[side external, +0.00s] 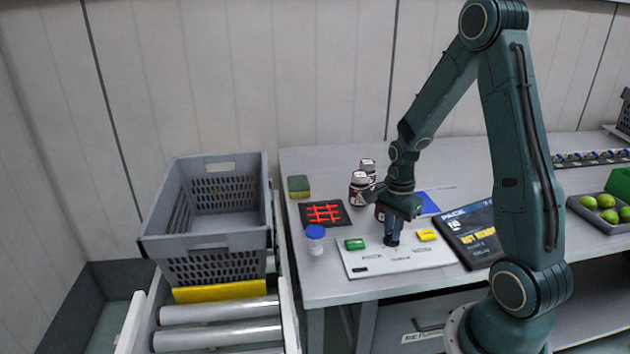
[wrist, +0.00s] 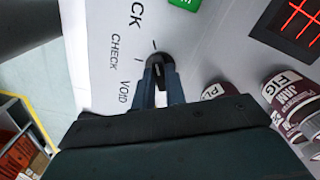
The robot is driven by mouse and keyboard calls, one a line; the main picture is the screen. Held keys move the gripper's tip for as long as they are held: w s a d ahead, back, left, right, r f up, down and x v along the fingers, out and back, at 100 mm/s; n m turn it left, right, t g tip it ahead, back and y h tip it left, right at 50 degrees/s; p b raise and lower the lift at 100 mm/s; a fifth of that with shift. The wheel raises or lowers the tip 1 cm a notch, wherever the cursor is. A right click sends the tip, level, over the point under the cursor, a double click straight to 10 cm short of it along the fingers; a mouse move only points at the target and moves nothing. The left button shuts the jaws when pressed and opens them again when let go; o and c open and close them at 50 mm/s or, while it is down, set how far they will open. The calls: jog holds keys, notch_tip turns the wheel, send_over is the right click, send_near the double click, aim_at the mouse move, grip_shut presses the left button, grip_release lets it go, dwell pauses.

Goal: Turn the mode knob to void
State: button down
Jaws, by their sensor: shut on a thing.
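The mode knob (wrist: 160,62) is black and round and stands on a white panel (wrist: 98,75). Printed words beside it read CHECK and VOID, with a larger word ending in CK further up. Short tick marks lie near the knob; its exact pointing direction is hard to tell. My gripper (wrist: 161,82) is shut on the knob, one finger on each side. In the side external view my gripper (side external: 391,240) points down at the white panel (side external: 405,262), and hides the knob there.
The panel carries a green block (side external: 355,244) and a yellow block (side external: 427,235). Jam jars (side external: 359,190) stand close behind my gripper. A blue-capped bottle (side external: 316,240) is left of the panel, a dark sign (side external: 474,237) right. A grey crate (side external: 205,215) stands further left.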

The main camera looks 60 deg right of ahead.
jog(key=shift+n, duration=0.4)
jog(key=n, duration=1.2)
jog(key=shift+s+n, duration=0.1)
jog(key=shift+n, duration=0.2)
jog(key=n, duration=1)
jog(key=shift+d+n, duration=0.1)
jog(key=shift+n, duration=0.2)
jog(key=c, duration=1.4)
grip_release()
jog(key=shift+c, duration=0.2)
